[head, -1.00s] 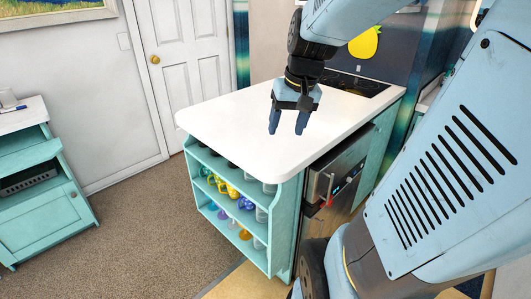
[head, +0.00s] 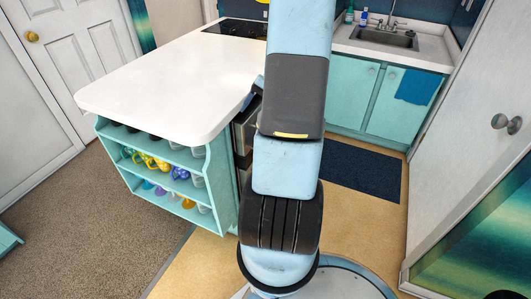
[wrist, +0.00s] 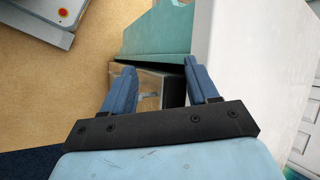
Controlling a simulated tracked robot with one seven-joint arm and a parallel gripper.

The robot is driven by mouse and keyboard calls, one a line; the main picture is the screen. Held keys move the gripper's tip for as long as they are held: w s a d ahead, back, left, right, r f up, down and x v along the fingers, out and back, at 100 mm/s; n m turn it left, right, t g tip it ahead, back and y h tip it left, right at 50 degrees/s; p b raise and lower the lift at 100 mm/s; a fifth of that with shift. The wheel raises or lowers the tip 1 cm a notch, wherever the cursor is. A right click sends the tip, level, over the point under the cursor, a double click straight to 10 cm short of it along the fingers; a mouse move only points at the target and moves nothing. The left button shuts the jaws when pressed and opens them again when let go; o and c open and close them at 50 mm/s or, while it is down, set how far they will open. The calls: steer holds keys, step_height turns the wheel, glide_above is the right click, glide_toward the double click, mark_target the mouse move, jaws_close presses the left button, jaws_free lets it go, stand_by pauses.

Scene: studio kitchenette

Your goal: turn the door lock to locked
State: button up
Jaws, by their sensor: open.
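A white door (head: 98,45) with a brass knob (head: 32,36) stands at the upper left of the head view. Another pale door (head: 470,130) with a silver knob (head: 507,123) stands at the right. I cannot make out a lock on either door. My gripper (wrist: 160,68) is open and empty in the wrist view, with its two blue fingers apart. It points down beside the kitchen island, near the appliance front (wrist: 150,88). In the head view my upright arm hides the gripper, and both doors are well away from it.
The white-topped island (head: 160,75) with mug shelves (head: 140,185) stands close on the left. A sink (head: 385,38) and teal cabinets (head: 350,88) with a blue towel (head: 417,86) are behind. A dark mat (head: 362,172) lies on open tan floor between the island and right door.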

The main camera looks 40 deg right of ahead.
steer(key=s+d+f+m+t, duration=0.2)
steer(key=d+f+m+t, duration=0.25)
steer(key=f, duration=0.55)
steer(key=s+d+f+m+t, duration=0.3)
steer(key=d+f+t, duration=0.2)
steer(key=f, duration=0.5)
steer(key=s+d+f+m+t, duration=0.2)
steer(key=d+f+m+t, duration=0.25)
steer(key=f, duration=0.45)
steer(key=w+a+n, duration=0.1)
steer(key=w+a, duration=0.4)
steer(key=w, duration=0.7)
steer(key=shift+f, duration=0.25)
steer(key=shift+w, duration=0.1)
